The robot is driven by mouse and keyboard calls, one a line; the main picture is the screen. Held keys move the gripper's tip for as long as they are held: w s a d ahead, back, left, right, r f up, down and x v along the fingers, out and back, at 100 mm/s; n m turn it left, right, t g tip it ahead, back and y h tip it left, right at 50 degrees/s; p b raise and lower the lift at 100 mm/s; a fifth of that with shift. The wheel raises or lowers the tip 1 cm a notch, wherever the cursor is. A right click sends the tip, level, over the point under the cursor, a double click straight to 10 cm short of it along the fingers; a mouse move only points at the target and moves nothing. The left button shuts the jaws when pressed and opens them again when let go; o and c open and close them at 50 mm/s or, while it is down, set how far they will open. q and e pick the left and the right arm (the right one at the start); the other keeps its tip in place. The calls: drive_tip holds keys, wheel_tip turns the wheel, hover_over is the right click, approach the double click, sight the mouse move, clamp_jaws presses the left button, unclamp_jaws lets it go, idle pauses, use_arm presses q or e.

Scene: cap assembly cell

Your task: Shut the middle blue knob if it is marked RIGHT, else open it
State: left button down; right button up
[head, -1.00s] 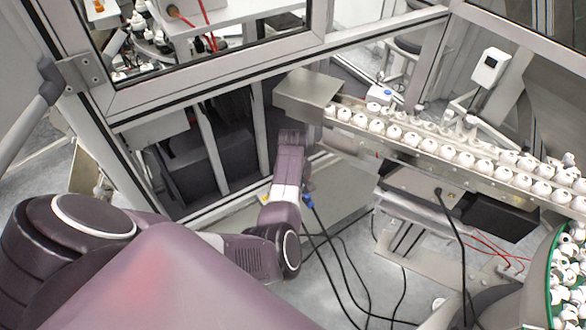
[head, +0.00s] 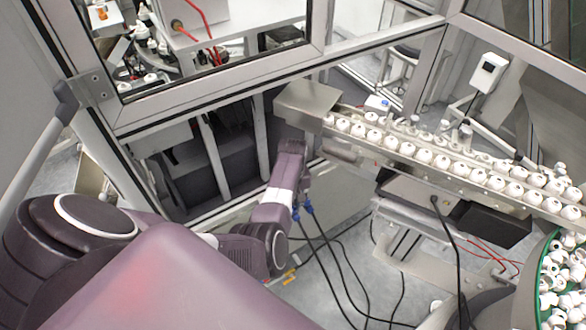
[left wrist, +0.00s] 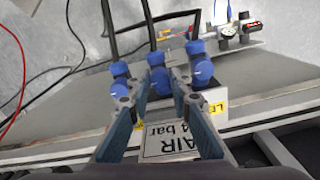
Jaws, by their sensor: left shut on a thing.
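In the left wrist view, several blue knobs and fittings sit in a row on a pale block with black hoses behind them. The middle blue knob (left wrist: 159,80) lies between the fingertips of my left gripper (left wrist: 158,92), which is shut on it. A white label (left wrist: 170,142) reading AIR 4 bar shows between the fingers. A yellow label (left wrist: 216,108) beside the right finger shows the letters LE; the rest is cut off. In the head view, my left arm reaches to the machine's corner, its fingertips hidden. Blue fittings (head: 308,209) show beside it. My right gripper is not in view.
A metal rail (head: 420,160) with rows of white caps runs right from a steel box (head: 308,97). Black hoses (head: 330,265) hang below the fittings. A framed glass guard stands behind. A green-rimmed bowl (head: 545,270) of caps stands at right.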

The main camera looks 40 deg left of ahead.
use_arm(q)
drive_tip(key=shift+w+a, duration=0.1)
drive_tip(key=c, duration=1.7)
unclamp_jaws()
drive_tip(key=shift+c, duration=0.2)
wheel_tip(320, 180, up, 12)
